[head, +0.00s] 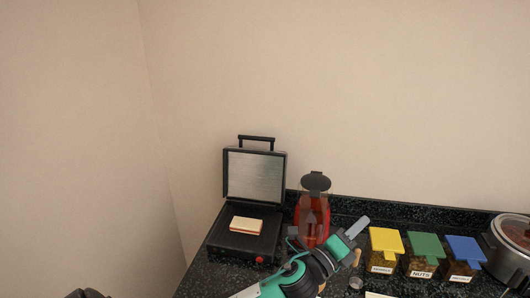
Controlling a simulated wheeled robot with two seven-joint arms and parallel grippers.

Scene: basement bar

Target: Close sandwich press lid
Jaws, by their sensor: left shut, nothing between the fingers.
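The black sandwich press (228,247) stands on the dark counter at the left, by the wall. Its lid (256,177) is open and upright, with the grey inner plate facing me and a handle (256,138) on top. A sandwich (246,225) lies on the lower plate. My left gripper (361,224) is to the right of the press, in front of the red blender-like jug. It is shut and empty, pointing up to the right, apart from the lid. My right gripper is not in view.
A red jug with a dark lid (315,182) stands right of the press. Jars with yellow (386,240), green (426,246) and blue (465,249) lids stand further right. A metal cooker (508,245) is at the right edge. The space above the press is clear.

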